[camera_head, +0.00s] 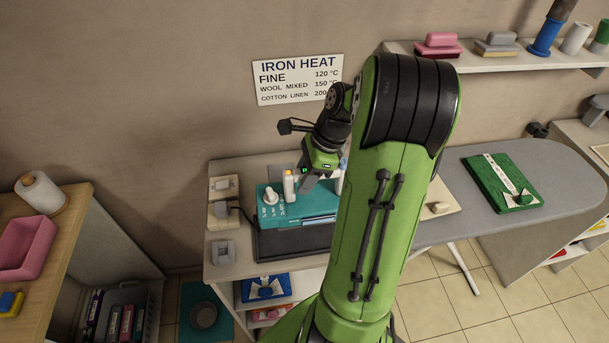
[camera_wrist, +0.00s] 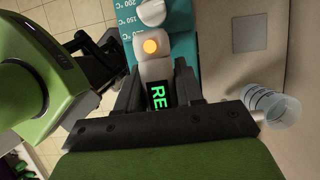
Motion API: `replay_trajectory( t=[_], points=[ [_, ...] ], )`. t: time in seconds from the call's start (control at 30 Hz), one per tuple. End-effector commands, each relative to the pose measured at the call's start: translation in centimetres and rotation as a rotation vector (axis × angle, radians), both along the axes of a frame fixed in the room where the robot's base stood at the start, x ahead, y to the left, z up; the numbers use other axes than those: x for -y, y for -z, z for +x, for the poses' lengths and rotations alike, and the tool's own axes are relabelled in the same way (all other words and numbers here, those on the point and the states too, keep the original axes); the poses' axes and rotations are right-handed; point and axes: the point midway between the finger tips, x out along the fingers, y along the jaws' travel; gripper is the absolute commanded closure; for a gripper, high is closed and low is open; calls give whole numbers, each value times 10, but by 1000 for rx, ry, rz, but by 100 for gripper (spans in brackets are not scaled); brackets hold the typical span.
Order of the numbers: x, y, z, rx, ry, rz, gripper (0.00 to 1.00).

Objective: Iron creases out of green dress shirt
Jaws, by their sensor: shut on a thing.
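A folded green dress shirt (camera_head: 487,185), with a pale strip down its front, lies on the grey ironing board (camera_head: 560,168) at the right. A teal ironing unit (camera_head: 310,212) with a white dial (camera_head: 269,196) and temperature marks stands on the table at the left. My gripper (camera_head: 316,176) is over this unit, shut on a white handle (camera_wrist: 155,68) with a glowing orange light at its end. The handle's end also shows in the head view (camera_head: 290,187).
A clear cup (camera_wrist: 272,106) stands beside my gripper. A heat chart (camera_head: 297,80) hangs on the wall. A shelf (camera_head: 500,60) with brushes and spools is at upper right. A pink tray (camera_head: 25,245) sits on the left cabinet. My arm hides the board's left part.

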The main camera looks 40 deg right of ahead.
Motion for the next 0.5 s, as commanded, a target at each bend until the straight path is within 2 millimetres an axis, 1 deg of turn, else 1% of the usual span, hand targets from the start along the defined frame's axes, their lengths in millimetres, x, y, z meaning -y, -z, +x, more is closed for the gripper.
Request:
replay_trajectory(
  t=[0.03, 0.5],
  points=[
    [0, -8, 1, 2, -2, -2, 100],
    [0, -31, 0, 2, -1, -1, 100]
  ],
)
